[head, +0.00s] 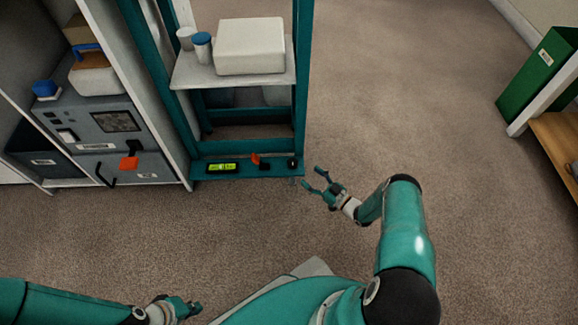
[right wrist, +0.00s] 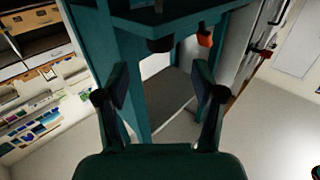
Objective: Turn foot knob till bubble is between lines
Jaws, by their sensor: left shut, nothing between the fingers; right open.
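The level vial (head: 222,167), yellow-green in a dark housing, sits on the teal bottom rail (head: 200,174) of a rack. The bubble's place against the lines is too small to tell. Right of it on the rail are an orange piece (head: 255,159) and a small dark knob (head: 292,163) near the rail's right end. My right gripper (head: 312,179) is open and empty, just right of that end. In the right wrist view, a dark knob (right wrist: 160,45) shows beyond and between its open fingers (right wrist: 161,88), not touched. My left gripper (head: 190,308) is shut and empty, low over the floor.
The rack shelf (head: 185,76) holds a white box (head: 249,46) and two cups. A grey cabinet (head: 95,130) with an orange handle stands left. A green bin (head: 537,72) stands on a shelf unit at right. The carpet between is clear.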

